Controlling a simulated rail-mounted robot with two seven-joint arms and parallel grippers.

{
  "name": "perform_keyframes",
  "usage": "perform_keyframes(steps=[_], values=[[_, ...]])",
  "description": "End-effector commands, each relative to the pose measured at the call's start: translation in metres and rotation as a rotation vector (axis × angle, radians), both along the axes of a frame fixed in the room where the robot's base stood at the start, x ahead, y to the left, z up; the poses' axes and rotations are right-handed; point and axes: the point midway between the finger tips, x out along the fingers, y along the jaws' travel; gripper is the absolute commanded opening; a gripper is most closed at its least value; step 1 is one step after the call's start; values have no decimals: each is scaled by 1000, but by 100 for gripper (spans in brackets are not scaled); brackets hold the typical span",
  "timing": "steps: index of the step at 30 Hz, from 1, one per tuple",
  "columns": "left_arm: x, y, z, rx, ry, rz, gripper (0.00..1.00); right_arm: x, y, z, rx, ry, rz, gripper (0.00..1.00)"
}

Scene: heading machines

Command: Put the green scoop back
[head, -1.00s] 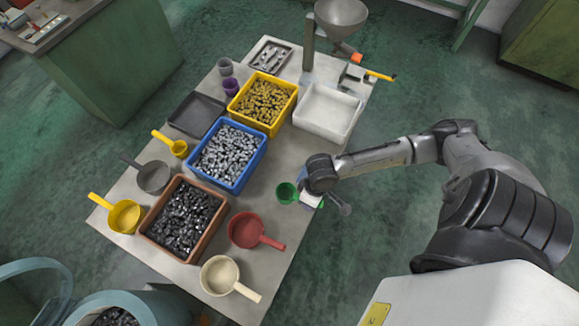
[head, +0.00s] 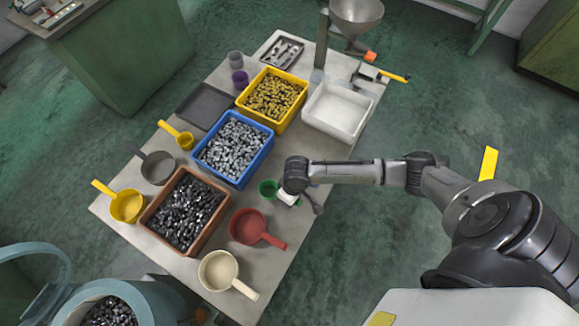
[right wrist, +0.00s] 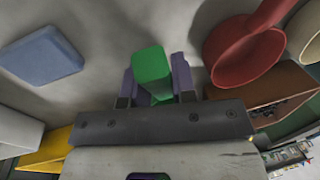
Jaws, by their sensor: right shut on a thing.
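The green scoop (head: 268,189) is at the table's right edge in the head view, between the blue bin and my right gripper (head: 284,194). My right gripper is shut on its handle. In the right wrist view the green handle (right wrist: 151,72) stands up between the two fingers (right wrist: 154,85); the scoop's bowl is hidden there. I cannot tell whether the scoop touches the table. My left gripper is not in view.
A red scoop (head: 247,227) and a cream scoop (head: 218,271) lie nearby along the right edge. A blue bin (head: 232,183), brown bin (head: 152,221), yellow bin (head: 240,104) and white tray (head: 307,122) stand on the table (head: 291,152).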

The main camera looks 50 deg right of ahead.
Motion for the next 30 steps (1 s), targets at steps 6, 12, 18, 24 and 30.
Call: perform_keyframes(steps=[6, 12, 18, 24, 30], values=[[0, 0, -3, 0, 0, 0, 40, 2, 2, -15, 0, 2, -1, 0], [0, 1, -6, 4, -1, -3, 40, 2, 2, -37, 1, 1, -1, 0], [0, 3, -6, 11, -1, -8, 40, 2, 1, -42, 0, 0, 0, 0], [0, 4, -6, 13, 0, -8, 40, 2, 1, -42, 0, 0, 0, 0], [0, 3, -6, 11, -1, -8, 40, 2, 1, -45, 0, 0, 1, 32]])
